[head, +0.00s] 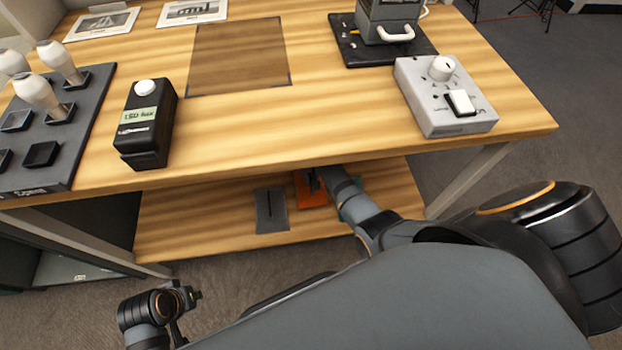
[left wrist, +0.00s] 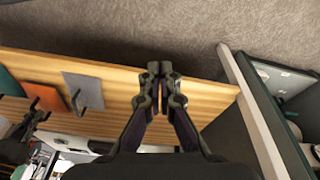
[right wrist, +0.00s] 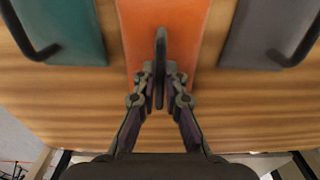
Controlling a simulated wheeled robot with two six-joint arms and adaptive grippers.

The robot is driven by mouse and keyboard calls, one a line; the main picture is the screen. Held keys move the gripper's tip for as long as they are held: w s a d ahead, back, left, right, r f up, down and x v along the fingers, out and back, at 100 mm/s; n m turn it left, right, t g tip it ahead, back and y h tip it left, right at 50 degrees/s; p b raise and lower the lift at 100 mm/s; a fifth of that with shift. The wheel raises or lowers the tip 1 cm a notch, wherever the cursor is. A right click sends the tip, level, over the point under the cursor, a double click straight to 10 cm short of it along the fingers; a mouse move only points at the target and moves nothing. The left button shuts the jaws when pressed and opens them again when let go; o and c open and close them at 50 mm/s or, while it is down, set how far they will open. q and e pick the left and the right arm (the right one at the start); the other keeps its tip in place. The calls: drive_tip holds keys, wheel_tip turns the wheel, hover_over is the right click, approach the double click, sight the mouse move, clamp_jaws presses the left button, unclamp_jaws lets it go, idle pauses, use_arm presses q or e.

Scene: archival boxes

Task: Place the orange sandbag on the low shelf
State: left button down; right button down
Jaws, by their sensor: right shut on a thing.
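The orange sandbag (head: 318,199) is at the low shelf (head: 185,222), under the tabletop, which partly hides it. It also shows in the left wrist view (left wrist: 40,96). In the right wrist view the orange sandbag (right wrist: 190,30) lies flat between a teal and a grey bag and appears to rest on the shelf boards. My right gripper (right wrist: 160,82) is shut on its dark handle. My left gripper (left wrist: 160,70) has its fingertips together with nothing between them, in front of the shelf; in the head view it is low at the left (head: 185,293).
A grey bag (head: 271,214) lies left of the orange one, and a teal bag (right wrist: 75,35) lies on its other side. The tabletop overhangs the shelf. A black box (head: 147,130) and a grey control box (head: 440,105) stand on top. The shelf's left part is clear.

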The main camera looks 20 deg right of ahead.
drive_tip(key=c, duration=1.4)
unclamp_jaws()
